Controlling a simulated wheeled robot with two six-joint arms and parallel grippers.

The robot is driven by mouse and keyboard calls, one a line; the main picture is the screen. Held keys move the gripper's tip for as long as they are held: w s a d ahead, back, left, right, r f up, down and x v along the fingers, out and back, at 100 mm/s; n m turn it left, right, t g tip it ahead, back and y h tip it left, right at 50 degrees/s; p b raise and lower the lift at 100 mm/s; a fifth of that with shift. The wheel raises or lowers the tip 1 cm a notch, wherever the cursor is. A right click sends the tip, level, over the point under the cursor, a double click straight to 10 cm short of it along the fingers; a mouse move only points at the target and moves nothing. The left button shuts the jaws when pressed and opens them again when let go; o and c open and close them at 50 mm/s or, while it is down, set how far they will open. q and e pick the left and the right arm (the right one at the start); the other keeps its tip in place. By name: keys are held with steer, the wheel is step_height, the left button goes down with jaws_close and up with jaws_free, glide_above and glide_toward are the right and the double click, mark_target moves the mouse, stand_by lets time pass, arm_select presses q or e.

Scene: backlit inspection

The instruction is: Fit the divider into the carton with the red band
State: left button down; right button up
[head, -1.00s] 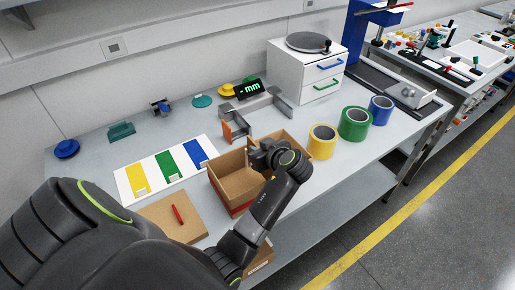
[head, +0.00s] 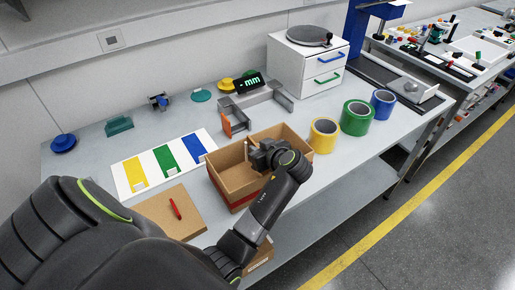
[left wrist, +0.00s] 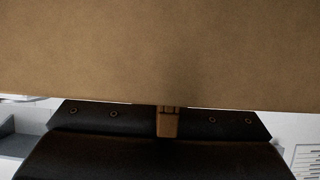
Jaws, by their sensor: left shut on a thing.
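The open brown carton with the red band (head: 237,202) stands on the bench in the head view. My left gripper (head: 256,153) is above and partly over its opening, shut on the cardboard divider. In the left wrist view the divider (left wrist: 160,50) is a broad brown panel filling the upper picture, with the dark gripper (left wrist: 168,112) below it. In the head view only a thin upright edge, probably the divider's, shows beside the gripper. My gripper and arm hide the carton's right inside, so I cannot tell how deep the divider sits. My right gripper is out of view.
Yellow (head: 323,136), green (head: 346,130) and blue (head: 376,110) tape rolls stand right of the carton.

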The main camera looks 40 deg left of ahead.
arm_select(q)
steer(key=shift+f+b, duration=0.8)
steer(key=shift+f, duration=0.2)
steer(key=c, duration=1.5)
jaws_free()
steer(key=shift+r, duration=0.1)
